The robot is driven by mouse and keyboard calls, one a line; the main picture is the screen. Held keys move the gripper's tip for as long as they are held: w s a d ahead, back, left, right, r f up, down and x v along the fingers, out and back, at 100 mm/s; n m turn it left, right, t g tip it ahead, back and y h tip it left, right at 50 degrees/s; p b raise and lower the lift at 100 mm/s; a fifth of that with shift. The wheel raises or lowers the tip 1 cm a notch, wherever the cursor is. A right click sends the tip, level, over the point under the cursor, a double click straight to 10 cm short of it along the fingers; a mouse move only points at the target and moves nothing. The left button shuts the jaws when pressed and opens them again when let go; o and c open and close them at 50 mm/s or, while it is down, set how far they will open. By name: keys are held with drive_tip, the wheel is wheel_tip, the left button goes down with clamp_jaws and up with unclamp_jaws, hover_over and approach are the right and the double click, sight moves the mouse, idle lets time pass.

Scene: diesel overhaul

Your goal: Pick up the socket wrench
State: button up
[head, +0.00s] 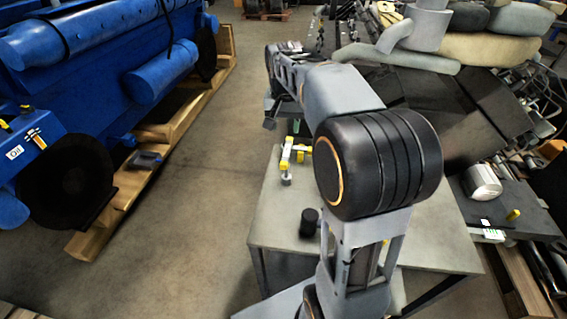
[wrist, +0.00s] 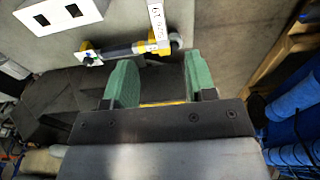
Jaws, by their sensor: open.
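A grey and yellow tool, which looks like the socket wrench (wrist: 123,51), lies on the grey table in the wrist view. A light grey bar (wrist: 157,18) with dark lettering meets its right end; I cannot tell if it is part of it. Yellow and grey tool pieces (head: 286,160) also show near the table's left edge in the head view. My gripper (wrist: 160,62) is open, with two green fingers apart and nothing gripped between them. The fingertips are close to the tool's right part in the picture; contact cannot be judged. My arm hides part of the table in the head view.
The grey table (head: 272,222) carries a black cylindrical object (head: 309,222). A white box with dark openings (wrist: 58,12) is beside the tool in the wrist view.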

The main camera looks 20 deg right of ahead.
sight(287, 150)
drive_tip(key=f, duration=0.4)
drive_tip(key=d+f, duration=0.1)
drive_tip(key=f, duration=0.1)
drive_tip(key=shift+w+f, duration=0.15)
drive_tip(key=shift+f, duration=0.05)
drive_tip(key=shift+w+d+f+p, duration=0.1)
drive_tip(key=shift+w+f+p, duration=0.15)
drive_tip(key=shift+f, duration=1.1)
drive_tip(key=shift+w+f+p, duration=0.1)
drive_tip(key=shift+w+f, duration=0.1)
drive_tip(key=shift+f, duration=1.1)
drive_tip(key=shift+c, duration=0.4)
clamp_jaws()
drive_tip(key=shift+r, duration=0.1)
